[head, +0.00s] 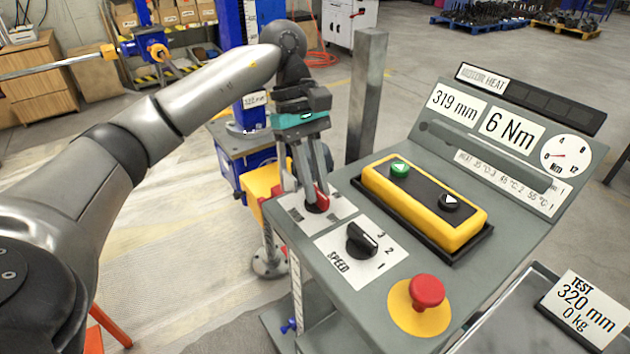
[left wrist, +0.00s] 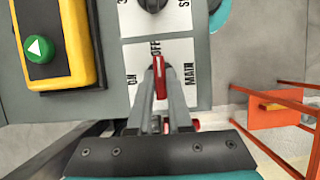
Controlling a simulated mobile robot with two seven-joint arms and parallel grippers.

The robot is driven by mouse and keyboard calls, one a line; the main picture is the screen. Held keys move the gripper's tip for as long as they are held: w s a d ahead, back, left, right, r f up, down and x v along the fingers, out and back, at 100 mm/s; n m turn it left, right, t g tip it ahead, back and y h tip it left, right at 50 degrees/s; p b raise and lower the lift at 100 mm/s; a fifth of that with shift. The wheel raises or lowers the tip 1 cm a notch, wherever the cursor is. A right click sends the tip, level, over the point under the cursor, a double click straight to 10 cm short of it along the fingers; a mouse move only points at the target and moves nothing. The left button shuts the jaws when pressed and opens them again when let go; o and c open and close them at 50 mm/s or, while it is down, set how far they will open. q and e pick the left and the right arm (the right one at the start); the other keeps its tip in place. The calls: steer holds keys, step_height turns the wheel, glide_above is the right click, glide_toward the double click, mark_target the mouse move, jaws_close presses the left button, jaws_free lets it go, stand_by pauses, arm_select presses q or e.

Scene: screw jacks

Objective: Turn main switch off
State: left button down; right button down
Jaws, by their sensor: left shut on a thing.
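The main switch is a red rotary handle (head: 316,199) on a white label plate at the left corner of the grey control panel (head: 368,284). My left gripper (head: 313,190) reaches down onto it, its fingers closed around the red handle. In the left wrist view the red handle (left wrist: 159,78) shows between the two fingertips (left wrist: 160,98). The white plate (left wrist: 183,68) there reads "OFF", "MAIN" and a partly hidden "ON"; the handle's end points toward "OFF". My right gripper is not seen.
A black speed knob (head: 362,239), a red stop button (head: 427,291) and a yellow button box (head: 424,205) sit on the same panel. A grey post (head: 367,95) stands behind it. The displays read 319 mm and 6 Nm. An orange frame (left wrist: 275,108) shows at the wrist view's right.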

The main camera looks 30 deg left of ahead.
arm_select(q)
steer(key=c, duration=1)
jaws_free()
steer(key=shift+o, duration=0.8)
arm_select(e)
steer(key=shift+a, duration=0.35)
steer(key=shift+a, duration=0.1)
arm_select(q)
steer(key=p+v, duration=0.5)
steer(key=v, duration=1)
steer(key=shift+p, duration=0.3)
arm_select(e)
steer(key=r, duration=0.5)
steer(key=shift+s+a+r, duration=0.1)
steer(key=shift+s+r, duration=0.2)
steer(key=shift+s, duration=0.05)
arm_select(q)
steer(key=shift+r, duration=0.1)
